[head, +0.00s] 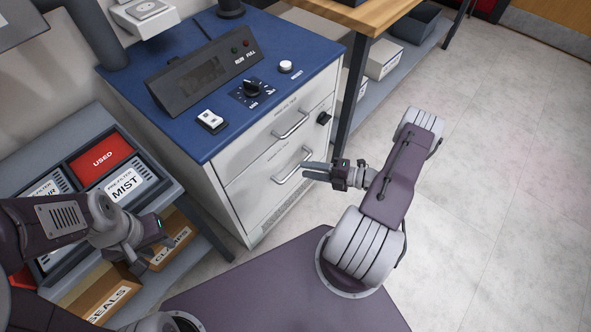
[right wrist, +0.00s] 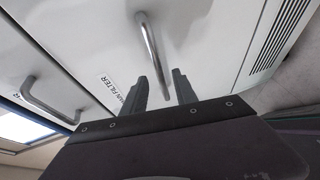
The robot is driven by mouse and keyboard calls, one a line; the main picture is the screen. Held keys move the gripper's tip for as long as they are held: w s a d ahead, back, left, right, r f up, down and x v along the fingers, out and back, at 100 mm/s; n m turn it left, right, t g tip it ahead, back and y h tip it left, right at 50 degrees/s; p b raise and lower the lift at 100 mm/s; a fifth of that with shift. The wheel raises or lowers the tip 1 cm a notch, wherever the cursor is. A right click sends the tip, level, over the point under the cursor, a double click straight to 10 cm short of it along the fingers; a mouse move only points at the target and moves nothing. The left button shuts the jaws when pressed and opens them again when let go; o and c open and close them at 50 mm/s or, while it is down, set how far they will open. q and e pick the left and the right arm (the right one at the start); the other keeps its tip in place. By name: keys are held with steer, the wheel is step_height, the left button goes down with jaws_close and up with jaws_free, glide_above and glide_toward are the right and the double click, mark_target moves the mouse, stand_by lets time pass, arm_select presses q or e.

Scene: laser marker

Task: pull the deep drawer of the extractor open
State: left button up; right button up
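The extractor (head: 235,195) is a white cabinet with a blue top. Its lower, deeper drawer (head: 250,196) looks shut and has a metal bar handle (head: 287,172). The right wrist view shows this handle (right wrist: 149,45) and a label reading "filter" (right wrist: 112,88). My right gripper (head: 306,171) is at the right end of the lower handle. Its two fingers (right wrist: 162,85) are apart, with one end of the bar showing between them; contact is not clear. My left gripper (head: 150,240) hangs over the shelf at the left, away from the extractor; its finger opening is unclear.
The shallower upper drawer has its own handle (head: 291,125), with a black latch or knob (head: 324,118) beside it. A wooden bench (head: 372,14) stands behind. A shelf unit with a red "used" bin (head: 100,160) and boxes is left. Floor (head: 500,180) is clear on the right.

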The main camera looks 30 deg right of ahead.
mark_target(297, 167)
steer(key=x, duration=0.4)
steer(key=shift+w+a+b, duration=0.1)
steer(key=shift+a+b, duration=0.05)
steer(key=shift+b, duration=0.25)
jaws_close()
stand_by(1.0)
